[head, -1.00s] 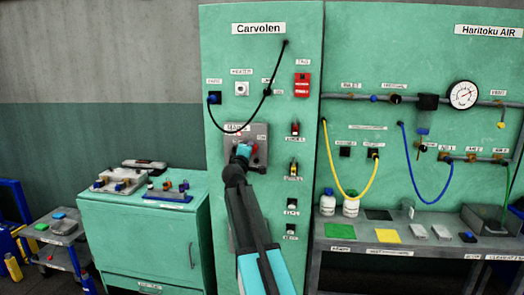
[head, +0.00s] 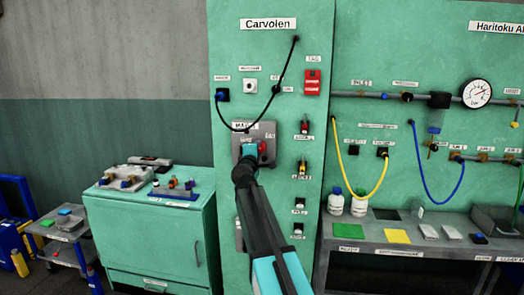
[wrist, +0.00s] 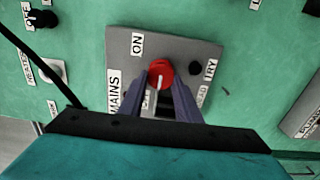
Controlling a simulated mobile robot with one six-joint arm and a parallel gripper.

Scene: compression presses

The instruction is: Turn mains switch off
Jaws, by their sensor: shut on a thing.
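The mains switch is a red round knob (wrist: 160,75) with a white pointer line on a grey plate (wrist: 197,50). The plate carries labels MAINS and ON, and one more label partly hidden by a finger. In the wrist view my gripper (wrist: 162,88) has its two fingers closed on the sides of the knob. The white line runs roughly along the fingers, with its lower end toward my gripper. In the head view my gripper (head: 250,152) is at the plate on the green Carvolen panel (head: 225,190), and the red knob (head: 262,147) shows beside it.
A black cable (head: 279,85) hangs in a loop above the plate. A red tag box (head: 312,83) and other switches (head: 304,125) are to the right. A green cabinet (head: 150,245) stands left, a grey bench (head: 430,240) right.

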